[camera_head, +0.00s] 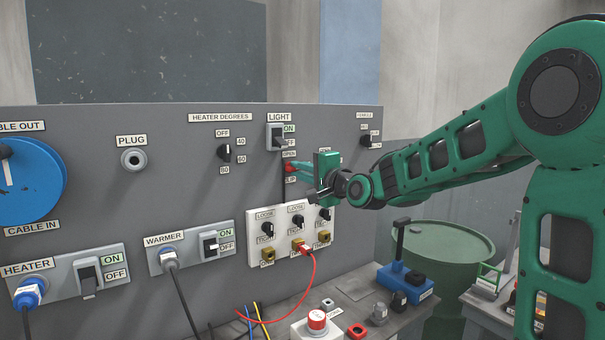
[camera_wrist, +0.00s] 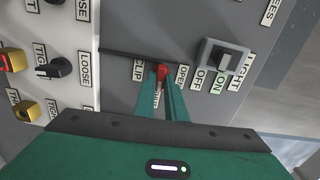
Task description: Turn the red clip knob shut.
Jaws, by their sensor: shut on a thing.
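The red clip knob (camera_head: 289,167) sits on the grey panel below the light switch, between the OPEN and CLIP labels. It also shows in the wrist view (camera_wrist: 162,71), between the tips of my two green fingers. My gripper (camera_head: 291,168) reaches it from the right and is shut on it. In the wrist view the OPEN label lies right of the knob and the CLIP label left of it. A further label beside the knob is partly hidden by my fingers. The knob's exact angle is hard to tell.
The light switch (camera_head: 279,138) is just above the knob. A white box (camera_head: 257,222) with several black knobs and yellow sockets is just below. A red cable (camera_head: 313,275) hangs from one socket. A bench (camera_head: 352,290) with small parts stands below right.

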